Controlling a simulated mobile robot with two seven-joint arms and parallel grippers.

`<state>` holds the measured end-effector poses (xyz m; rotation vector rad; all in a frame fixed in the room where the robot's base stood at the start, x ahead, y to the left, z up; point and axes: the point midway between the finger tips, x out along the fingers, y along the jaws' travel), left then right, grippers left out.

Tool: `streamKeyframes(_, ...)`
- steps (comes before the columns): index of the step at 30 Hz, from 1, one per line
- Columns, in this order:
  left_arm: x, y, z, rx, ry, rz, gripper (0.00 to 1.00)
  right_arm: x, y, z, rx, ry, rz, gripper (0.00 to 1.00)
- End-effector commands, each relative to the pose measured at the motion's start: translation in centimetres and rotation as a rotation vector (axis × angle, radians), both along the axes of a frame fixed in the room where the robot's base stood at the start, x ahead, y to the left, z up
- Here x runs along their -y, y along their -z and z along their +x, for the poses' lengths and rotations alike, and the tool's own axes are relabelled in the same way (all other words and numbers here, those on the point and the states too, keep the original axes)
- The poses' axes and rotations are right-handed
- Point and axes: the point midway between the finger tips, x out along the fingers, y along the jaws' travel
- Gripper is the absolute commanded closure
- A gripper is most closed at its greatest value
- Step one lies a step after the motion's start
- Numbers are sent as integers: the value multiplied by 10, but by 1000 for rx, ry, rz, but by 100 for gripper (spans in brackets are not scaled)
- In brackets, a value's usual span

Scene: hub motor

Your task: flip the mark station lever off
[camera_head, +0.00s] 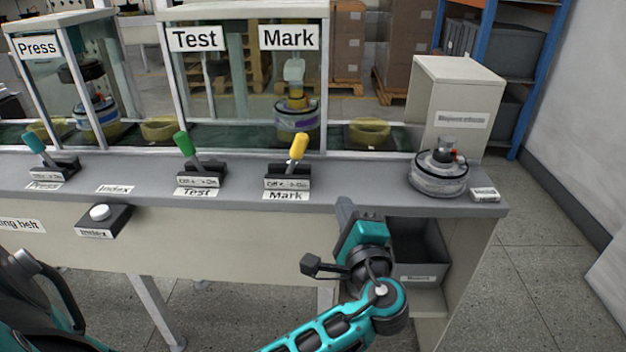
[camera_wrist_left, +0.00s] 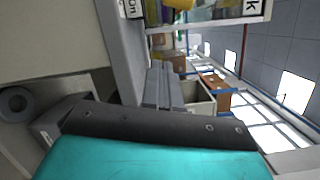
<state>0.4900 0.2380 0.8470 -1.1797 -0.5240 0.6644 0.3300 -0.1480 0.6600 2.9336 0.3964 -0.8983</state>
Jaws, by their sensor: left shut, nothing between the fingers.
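The Mark station lever (camera_head: 299,147) has a yellow handle and stands up from a dark base labelled Mark on the grey counter. Its handle leans slightly to the right in the head view. In the left wrist view a yellow part at the top edge, probably this handle, is cut off. My left gripper (camera_head: 344,204) is shut and empty in front of the counter edge, below and right of the lever, apart from it. Its closed fingers also show in the left wrist view (camera_wrist_left: 163,85). My right gripper is not in view.
The green Test lever (camera_head: 185,145) and teal Press lever (camera_head: 36,143) stand to the left on the counter (camera_head: 236,181). A hub motor (camera_head: 439,174) sits at the right end. A dark bin (camera_head: 420,248) is under the counter, behind my left gripper.

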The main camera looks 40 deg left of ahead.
Motion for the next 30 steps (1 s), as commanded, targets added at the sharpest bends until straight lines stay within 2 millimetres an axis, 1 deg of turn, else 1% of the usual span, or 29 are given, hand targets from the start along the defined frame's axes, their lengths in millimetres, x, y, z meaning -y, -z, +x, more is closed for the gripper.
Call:
streamKeyframes(1, 0, -5, 1, 19, -24, 33, 100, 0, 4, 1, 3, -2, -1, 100)
streamKeyframes(3, -1, -12, -1, 31, -47, 61, 100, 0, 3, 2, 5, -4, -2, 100)
streamKeyframes(6, -1, -17, -1, 36, -56, 72, 100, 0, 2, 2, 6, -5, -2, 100)
streamKeyframes(14, -2, -16, -1, 34, -55, 70, 100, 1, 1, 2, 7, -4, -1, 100)
streamKeyframes(17, -6, -17, 2, 36, -55, 71, 100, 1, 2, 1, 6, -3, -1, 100)
streamKeyframes(20, -15, -18, 10, 36, -56, 70, 100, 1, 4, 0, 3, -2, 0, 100)
streamKeyframes(23, -29, -20, 23, 37, -57, 72, 100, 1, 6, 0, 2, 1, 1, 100)
streamKeyframes(30, -68, -25, 57, 38, -57, 72, 100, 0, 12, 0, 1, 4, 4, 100)
